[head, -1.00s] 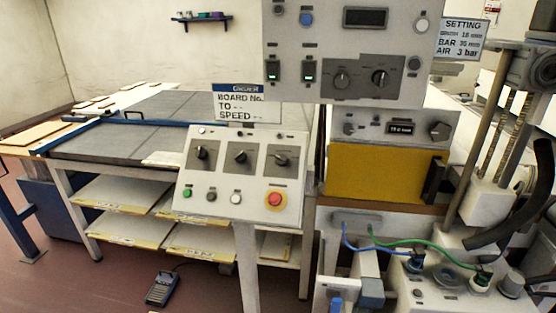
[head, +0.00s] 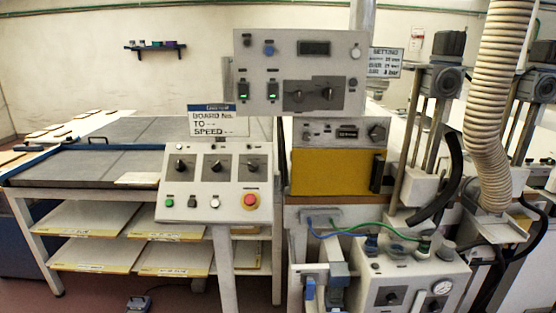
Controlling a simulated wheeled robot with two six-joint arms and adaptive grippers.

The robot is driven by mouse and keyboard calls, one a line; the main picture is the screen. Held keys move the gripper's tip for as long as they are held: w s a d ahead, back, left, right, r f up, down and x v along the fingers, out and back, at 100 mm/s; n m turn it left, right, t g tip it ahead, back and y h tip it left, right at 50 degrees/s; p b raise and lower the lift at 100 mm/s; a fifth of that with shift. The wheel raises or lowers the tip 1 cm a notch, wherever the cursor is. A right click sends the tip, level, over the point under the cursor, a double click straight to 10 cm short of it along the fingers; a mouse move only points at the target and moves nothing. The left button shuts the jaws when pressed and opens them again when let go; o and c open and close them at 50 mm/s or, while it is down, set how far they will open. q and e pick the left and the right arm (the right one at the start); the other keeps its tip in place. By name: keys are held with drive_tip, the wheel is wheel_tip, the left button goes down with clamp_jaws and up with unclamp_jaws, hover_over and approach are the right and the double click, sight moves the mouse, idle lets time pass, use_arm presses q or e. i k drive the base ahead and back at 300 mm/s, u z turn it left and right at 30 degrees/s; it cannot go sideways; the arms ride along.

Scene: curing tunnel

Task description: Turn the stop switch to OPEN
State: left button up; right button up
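Several rotary switches are in the head view, and their labels are too small to read, so I cannot tell which is the stop switch. The tilted lower control panel (head: 208,214) has a left knob (head: 181,164), a middle knob (head: 217,164) and a right knob (head: 253,165). The upper control box (head: 275,45) has a left black knob (head: 297,97) and a right black knob (head: 327,94). Neither of my grippers is in view.
A grey-topped table (head: 70,168) with loaded shelves stands at left. A yellow panel (head: 330,172) is right of the control panel. A white box with a gauge (head: 441,287), hoses and a ribbed duct (head: 492,110) crowd the right. A foot pedal (head: 139,304) lies on the floor.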

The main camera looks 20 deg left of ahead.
sight(253, 166)
drive_tip(key=z, duration=0.1)
drive_tip(key=i, duration=1)
drive_tip(key=u, duration=0.3)
